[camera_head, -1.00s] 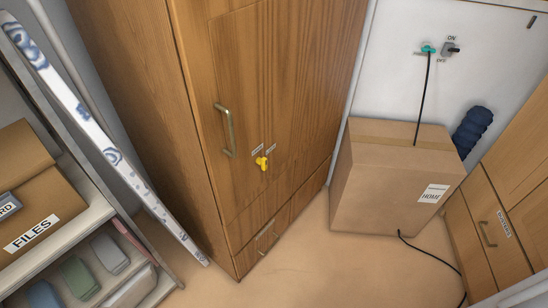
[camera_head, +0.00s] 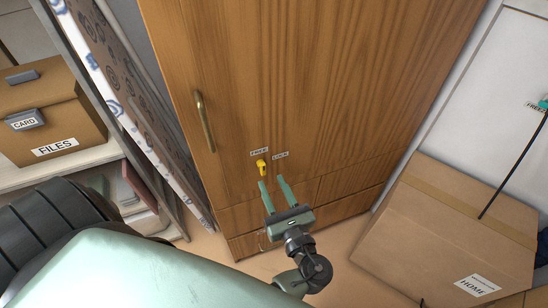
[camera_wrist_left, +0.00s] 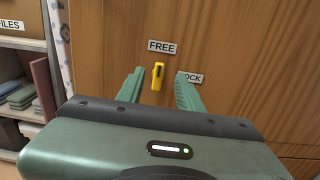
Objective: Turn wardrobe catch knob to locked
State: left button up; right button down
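The yellow catch knob (camera_head: 262,167) sits on the front of the wooden wardrobe (camera_head: 300,90), below and right of its metal handle (camera_head: 205,120). In the left wrist view the knob (camera_wrist_left: 158,75) stands nearly upright, just under the FREE label (camera_wrist_left: 162,47); the LOCK label (camera_wrist_left: 190,78) is to its right, partly covered by a finger. My left gripper (camera_head: 273,183) is open and empty, its fingers pointing at the knob from just below. In the left wrist view the knob shows between the fingertips (camera_wrist_left: 157,85), with no clear contact. My right gripper is not in view.
A shelf with a FILES box (camera_head: 50,125) stands left, beside a tall patterned panel (camera_head: 125,100). A large HOME carton (camera_head: 450,230) stands on the floor at right. A drawer front lies below the wardrobe door.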

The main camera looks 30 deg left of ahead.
aim_at(264, 167)
pick_arm(q)
jog(key=p+x, duration=0.1)
jog(key=x, duration=0.5)
jog(key=shift+a, duration=0.15)
grip_shut()
